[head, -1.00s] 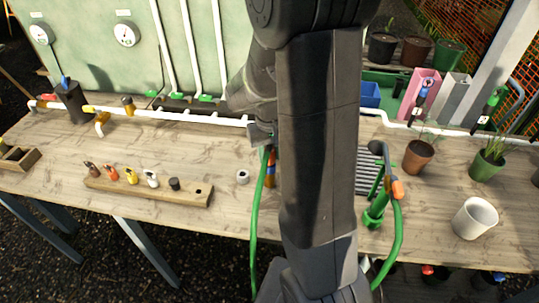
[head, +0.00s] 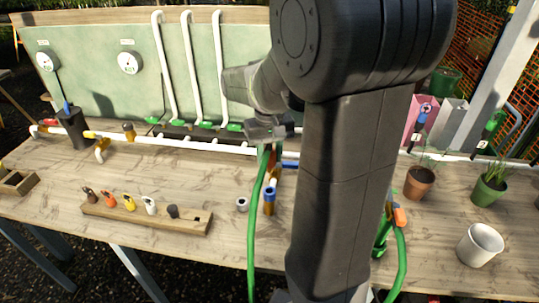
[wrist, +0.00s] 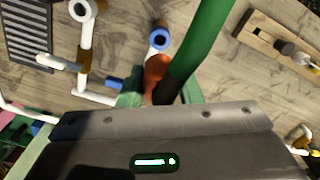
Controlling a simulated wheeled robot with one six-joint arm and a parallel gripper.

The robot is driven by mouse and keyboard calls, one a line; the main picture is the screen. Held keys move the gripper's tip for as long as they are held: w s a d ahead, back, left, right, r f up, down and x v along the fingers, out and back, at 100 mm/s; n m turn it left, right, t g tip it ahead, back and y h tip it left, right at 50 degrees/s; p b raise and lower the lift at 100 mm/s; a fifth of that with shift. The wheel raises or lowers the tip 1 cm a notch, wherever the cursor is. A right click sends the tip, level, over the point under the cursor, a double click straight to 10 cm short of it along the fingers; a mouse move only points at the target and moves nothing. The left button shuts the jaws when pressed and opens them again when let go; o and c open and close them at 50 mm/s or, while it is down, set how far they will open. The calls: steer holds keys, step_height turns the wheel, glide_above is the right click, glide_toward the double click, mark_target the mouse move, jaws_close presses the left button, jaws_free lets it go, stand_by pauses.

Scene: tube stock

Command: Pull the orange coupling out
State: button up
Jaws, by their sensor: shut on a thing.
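My gripper (head: 266,143) is above the table, partly behind my arm in the head view. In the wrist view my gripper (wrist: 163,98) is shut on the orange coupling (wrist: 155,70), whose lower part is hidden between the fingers. A green hose (wrist: 200,45) runs up to the coupling and also hangs below my gripper in the head view (head: 255,215). A white pipe end with a blue collar (head: 269,195) is just below the gripper. In the wrist view this blue collar (wrist: 159,39) shows a dark open hole, close beside the coupling. I cannot tell whether they touch.
A wooden rack (head: 140,218) with several fittings lies at the left front. A white ring (head: 242,204) lies beside the pipe end. White pipework (head: 170,141) runs along the back. A white cup (head: 480,245) and potted plants (head: 420,182) stand at right.

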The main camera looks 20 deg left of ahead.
steer(key=shift+r+p, duration=2.1)
steer(key=shift+r, duration=0.4)
